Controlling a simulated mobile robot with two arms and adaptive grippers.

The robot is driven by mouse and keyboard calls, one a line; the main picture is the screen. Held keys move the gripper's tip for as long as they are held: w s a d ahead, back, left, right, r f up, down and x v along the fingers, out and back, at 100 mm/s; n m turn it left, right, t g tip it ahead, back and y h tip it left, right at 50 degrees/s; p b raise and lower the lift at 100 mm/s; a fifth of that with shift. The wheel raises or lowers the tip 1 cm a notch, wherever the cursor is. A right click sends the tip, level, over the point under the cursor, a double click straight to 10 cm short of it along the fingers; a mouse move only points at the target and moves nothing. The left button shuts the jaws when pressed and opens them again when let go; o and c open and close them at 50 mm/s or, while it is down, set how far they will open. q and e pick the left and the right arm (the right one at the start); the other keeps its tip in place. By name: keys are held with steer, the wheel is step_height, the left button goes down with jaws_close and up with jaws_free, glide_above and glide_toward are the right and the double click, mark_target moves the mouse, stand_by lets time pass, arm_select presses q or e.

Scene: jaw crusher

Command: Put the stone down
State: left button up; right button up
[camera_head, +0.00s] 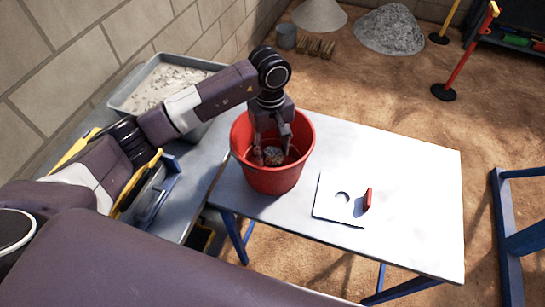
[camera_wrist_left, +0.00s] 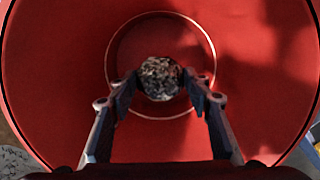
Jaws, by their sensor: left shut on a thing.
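A grey speckled stone (camera_head: 273,156) is inside the red bucket (camera_head: 272,182), which stands on the white table. My left gripper (camera_head: 271,150) reaches down into the bucket from above, its fingers on both sides of the stone. In the left wrist view the stone (camera_wrist_left: 160,77) sits between the fingertips (camera_wrist_left: 160,84), over the round bottom of the bucket (camera_wrist_left: 60,70). How far the stone is from the bottom is hard to tell. My right gripper is not in view.
A grey tray of gravel (camera_head: 160,85) stands at the left by the wall. The table's right side is clear. A blue frame (camera_head: 510,230) stands at the far right.

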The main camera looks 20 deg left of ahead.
mark_target(273, 160)
arm_select(q)
step_height(273, 160, down, 4)
steer(key=shift+r+p, duration=0.25)
steer(key=shift+p, duration=0.2)
steer(key=shift+f, duration=0.2)
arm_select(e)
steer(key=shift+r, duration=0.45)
arm_select(q)
steer(key=shift+f, duration=0.1)
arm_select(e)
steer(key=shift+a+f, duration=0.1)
arm_select(q)
steer(key=shift+f+b, duration=0.15)
steer(key=shift+b, duration=0.15)
steer(key=o, duration=1.6)
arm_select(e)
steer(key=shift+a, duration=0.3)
